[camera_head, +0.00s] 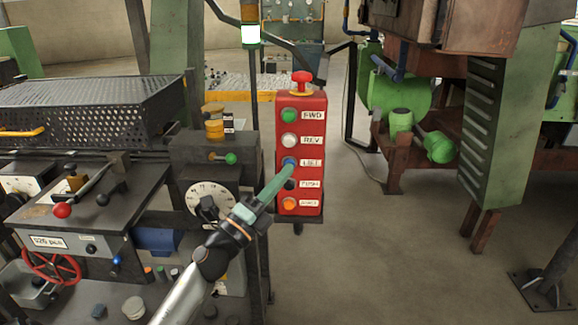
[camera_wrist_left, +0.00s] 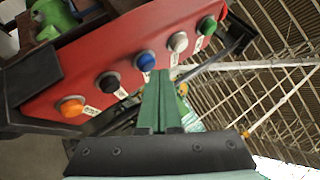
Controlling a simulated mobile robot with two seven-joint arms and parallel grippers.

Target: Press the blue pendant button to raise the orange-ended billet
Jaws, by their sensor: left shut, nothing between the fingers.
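A red pendant box (camera_head: 313,148) stands upright with a column of coloured buttons. Its blue button (camera_head: 289,161), beside a label that seems to read LIFT, is third from the top; it also shows in the left wrist view (camera_wrist_left: 146,61). My left gripper (camera_head: 289,169) is shut and empty. Its green fingers (camera_wrist_left: 158,75) point at the box, with the tips right at the blue button and overlapping its edge in the head view. I cannot tell whether they touch it. I see no orange-ended billet. My right gripper is not in view.
Green (camera_head: 289,116) and white (camera_head: 289,140) buttons sit above the blue one; black (camera_head: 289,184) and orange (camera_head: 288,203) ones sit below. A red mushroom knob (camera_head: 301,77) tops the box. A machine bench with a dial (camera_head: 209,200) stands left. Floor (camera_head: 400,260) is clear to the right.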

